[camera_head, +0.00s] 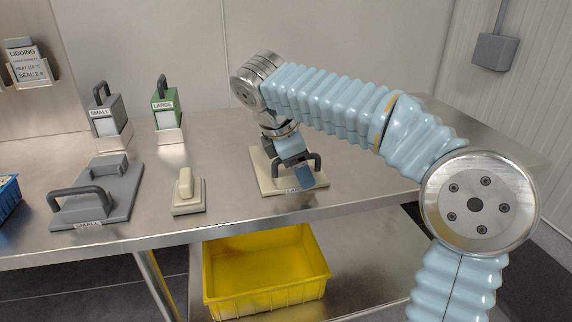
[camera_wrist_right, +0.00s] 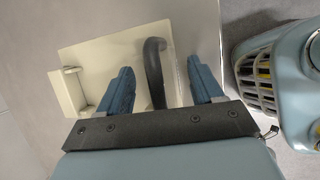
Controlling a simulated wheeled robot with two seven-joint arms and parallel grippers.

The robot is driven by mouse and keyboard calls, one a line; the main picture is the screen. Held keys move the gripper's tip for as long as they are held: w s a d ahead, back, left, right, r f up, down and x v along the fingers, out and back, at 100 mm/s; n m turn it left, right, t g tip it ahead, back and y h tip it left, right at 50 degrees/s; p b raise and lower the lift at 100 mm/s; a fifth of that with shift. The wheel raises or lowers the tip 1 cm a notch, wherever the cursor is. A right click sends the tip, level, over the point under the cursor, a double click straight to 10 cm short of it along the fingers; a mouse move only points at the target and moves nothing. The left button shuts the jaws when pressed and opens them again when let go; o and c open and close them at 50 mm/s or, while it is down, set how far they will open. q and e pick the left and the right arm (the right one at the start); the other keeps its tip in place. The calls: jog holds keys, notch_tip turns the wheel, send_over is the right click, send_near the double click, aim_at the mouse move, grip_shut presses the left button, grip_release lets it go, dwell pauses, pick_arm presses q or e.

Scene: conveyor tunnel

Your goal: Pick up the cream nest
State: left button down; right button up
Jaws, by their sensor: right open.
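The cream nest (camera_head: 266,184) is a flat cream plate with a dark arched handle, lying on the steel table near its front edge. In the right wrist view the cream nest (camera_wrist_right: 95,52) shows a raised cream block at its left side. My right gripper (camera_head: 304,178) is over the nest, its blue fingers pointing down. In the right wrist view my right gripper (camera_wrist_right: 161,66) is open, with one finger on each side of the dark handle (camera_wrist_right: 154,72). I cannot tell whether either finger touches it. The arm hides part of the nest in the head view. My left gripper is out of view.
A grey nest (camera_head: 121,205) labelled SMALL and a small cream block-shaped piece (camera_head: 187,206) lie to the left. Upright grey (camera_head: 106,118) and green (camera_head: 166,100) handled tools stand behind. A yellow bin (camera_head: 265,288) is below the table edge.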

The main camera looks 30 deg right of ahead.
jog(key=shift+c, duration=0.3)
grip_shut()
jog(key=shift+r, duration=0.1)
